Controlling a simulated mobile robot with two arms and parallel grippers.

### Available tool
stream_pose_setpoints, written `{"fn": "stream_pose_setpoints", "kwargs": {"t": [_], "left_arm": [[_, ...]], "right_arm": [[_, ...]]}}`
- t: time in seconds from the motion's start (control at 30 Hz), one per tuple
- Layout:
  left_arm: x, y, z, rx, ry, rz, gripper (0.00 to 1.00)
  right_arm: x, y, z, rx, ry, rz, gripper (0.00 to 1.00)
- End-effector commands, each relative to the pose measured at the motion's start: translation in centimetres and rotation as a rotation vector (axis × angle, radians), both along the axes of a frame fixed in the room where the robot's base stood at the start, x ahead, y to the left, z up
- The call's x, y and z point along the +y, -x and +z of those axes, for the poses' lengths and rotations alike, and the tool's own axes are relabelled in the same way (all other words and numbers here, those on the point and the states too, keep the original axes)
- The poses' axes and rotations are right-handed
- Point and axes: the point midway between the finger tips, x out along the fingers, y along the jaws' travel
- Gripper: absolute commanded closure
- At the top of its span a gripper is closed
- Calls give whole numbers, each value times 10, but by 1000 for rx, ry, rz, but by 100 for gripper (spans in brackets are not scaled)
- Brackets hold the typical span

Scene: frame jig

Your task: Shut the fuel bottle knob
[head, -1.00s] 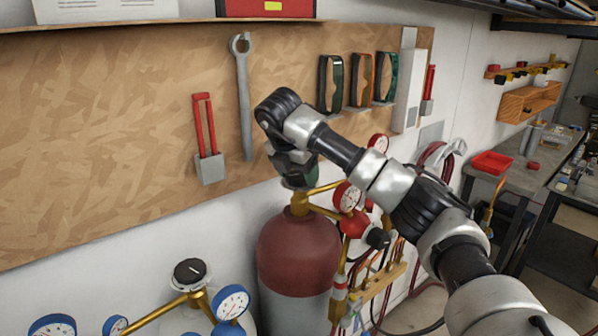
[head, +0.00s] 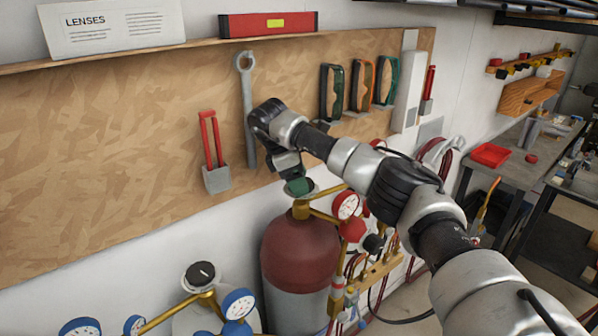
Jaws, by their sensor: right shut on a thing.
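The fuel bottle (head: 300,250) has a dark red top over a grey body and stands against the wall, below the pegboard. A brass valve sits on its neck, with the knob (head: 301,192) on top, mostly covered by my gripper. My right gripper (head: 298,184) comes down on the knob from above and is shut on it. The fingers are small and partly hidden behind the wrist, with a green patch showing between them. The knob's marking cannot be read. My left gripper is not in view.
A second bottle with a black-topped knob (head: 201,274) and blue gauges (head: 239,303) stands at the lower left. A red-rimmed gauge (head: 346,205) and hoses sit right beside the fuel bottle. A wrench (head: 247,110) hangs on the pegboard (head: 110,150) behind my arm.

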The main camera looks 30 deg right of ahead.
Motion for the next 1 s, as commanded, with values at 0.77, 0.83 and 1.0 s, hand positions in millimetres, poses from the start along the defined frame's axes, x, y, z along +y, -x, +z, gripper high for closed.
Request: {"fn": "stream_pose_setpoints", "kwargs": {"t": [0.77, 0.83, 1.0], "left_arm": [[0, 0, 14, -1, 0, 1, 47], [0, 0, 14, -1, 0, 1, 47], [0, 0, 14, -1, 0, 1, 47]], "right_arm": [[0, -2, 1, -5, -1, -211, 59], [0, -2, 1, -5, -1, -211, 59], [0, -2, 1, -6, -2, -211, 29]]}}
